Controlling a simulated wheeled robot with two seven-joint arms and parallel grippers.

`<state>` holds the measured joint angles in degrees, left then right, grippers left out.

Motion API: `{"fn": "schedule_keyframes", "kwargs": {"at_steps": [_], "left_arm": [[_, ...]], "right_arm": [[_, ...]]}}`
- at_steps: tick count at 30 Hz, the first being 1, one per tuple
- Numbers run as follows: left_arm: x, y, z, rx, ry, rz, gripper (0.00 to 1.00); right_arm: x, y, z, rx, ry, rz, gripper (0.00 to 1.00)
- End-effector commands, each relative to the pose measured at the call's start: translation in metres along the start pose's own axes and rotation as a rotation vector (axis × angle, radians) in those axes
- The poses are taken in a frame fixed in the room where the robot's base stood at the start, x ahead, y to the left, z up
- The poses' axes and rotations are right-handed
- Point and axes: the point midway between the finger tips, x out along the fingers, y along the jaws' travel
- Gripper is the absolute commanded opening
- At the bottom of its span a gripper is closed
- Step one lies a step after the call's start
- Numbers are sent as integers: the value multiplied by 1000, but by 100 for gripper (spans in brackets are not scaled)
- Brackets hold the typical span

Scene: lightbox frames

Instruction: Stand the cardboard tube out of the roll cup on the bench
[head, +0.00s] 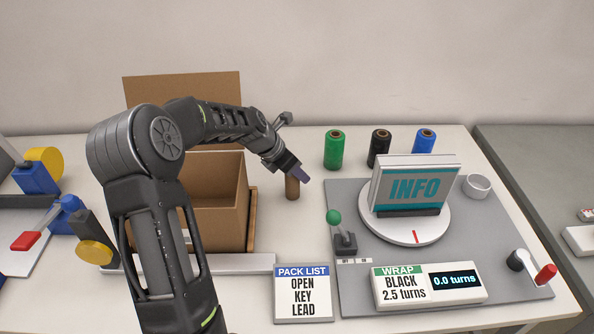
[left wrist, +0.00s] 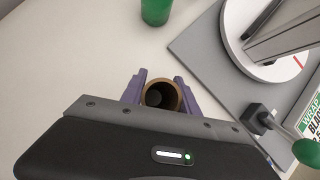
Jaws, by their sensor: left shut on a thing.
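The brown cardboard tube (head: 292,189) is upright over the bench (head: 300,228), just right of the open box. Its lower end looks to be at the bench top, but I cannot tell for sure whether it touches. My left gripper (head: 294,172) is shut on the tube's upper part, coming from above. In the left wrist view the purple fingers (left wrist: 161,92) lie on both sides of the tube (left wrist: 175,85), and I look into its round open end. The white roll cup (head: 477,187) stands at the grey board's far right corner, with no tube in it. My right gripper is out of view.
An open cardboard box (head: 217,215) stands left of the tube. Green (head: 334,150), black (head: 379,149) and blue (head: 424,141) rolls stand behind. A turntable (head: 405,230) with an INFO box (head: 415,185) and a green-knobbed lever (head: 343,237) are to the right. Bare bench surrounds the tube's front.

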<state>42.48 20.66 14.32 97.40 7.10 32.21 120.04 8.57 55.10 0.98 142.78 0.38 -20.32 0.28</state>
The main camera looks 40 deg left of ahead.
Motion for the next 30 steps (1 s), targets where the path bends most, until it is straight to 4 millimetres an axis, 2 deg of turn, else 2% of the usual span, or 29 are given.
{"fn": "schedule_keyframes", "kwargs": {"at_steps": [4, 5, 12, 24, 30], "left_arm": [[3, 0, -2, -1, 1, 0, 0], [3, 0, -2, -1, 1, 0, 38], [2, 0, -2, -1, 1, 0, 57], [-3, 0, 0, 0, 0, 1, 59], [-29, 1, 0, 0, -1, 4, 59]], "right_arm": [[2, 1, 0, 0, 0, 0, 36], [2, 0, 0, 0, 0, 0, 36], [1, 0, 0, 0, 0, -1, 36], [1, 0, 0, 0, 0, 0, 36], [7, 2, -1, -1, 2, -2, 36]]}}
